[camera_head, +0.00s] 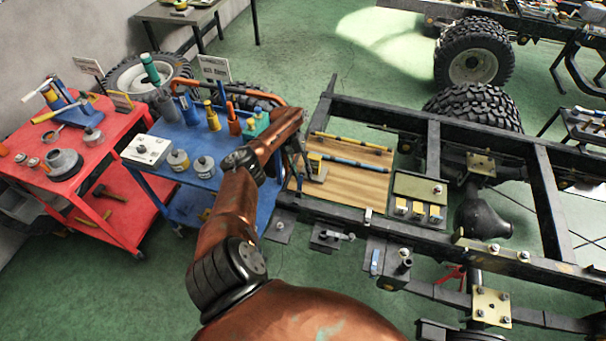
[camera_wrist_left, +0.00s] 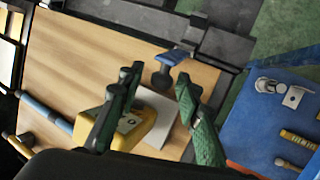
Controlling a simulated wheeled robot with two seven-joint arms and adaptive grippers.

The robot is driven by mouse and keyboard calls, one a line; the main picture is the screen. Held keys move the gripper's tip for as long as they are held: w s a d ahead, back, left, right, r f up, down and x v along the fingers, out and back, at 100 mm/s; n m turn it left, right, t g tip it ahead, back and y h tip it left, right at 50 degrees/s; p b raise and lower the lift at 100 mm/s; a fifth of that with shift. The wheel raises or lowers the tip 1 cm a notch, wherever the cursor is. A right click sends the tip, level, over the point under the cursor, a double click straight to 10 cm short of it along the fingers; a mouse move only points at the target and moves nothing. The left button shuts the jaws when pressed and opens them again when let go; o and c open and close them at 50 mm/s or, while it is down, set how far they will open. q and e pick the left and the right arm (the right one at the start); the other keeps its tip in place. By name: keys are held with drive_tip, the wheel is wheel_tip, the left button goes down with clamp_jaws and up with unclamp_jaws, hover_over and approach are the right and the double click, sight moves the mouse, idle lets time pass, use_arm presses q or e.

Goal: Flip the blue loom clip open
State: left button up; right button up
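The blue loom clip (camera_wrist_left: 172,58) shows in the left wrist view as a small blue piece on a dark round foot, near the edge of the wooden board (camera_wrist_left: 80,50). I cannot make it out clearly in the head view. My left gripper (camera_wrist_left: 157,78) is open, with its green fingers spread over the board. The clip lies just beyond the fingertips, roughly between them, and I see no contact. In the head view the left gripper (camera_head: 304,168) is at the board's left end. My right gripper is not in view.
A yellow block (camera_wrist_left: 135,128) and a pale plate (camera_wrist_left: 157,115) lie beside the fingers. A blue rod (camera_head: 355,163) and yellow rod (camera_head: 350,142) cross the board. Dark chassis rails (camera_head: 400,118) surround it. A blue cart (camera_head: 185,205) with tools stands left.

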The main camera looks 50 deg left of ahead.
use_arm(q)
drive_tip(key=shift+a+r, duration=0.1)
drive_tip(key=shift+r, duration=0.05)
drive_tip(key=v, duration=1.1)
drive_tip(key=shift+a+r, duration=0.15)
drive_tip(key=shift+r, duration=0.2)
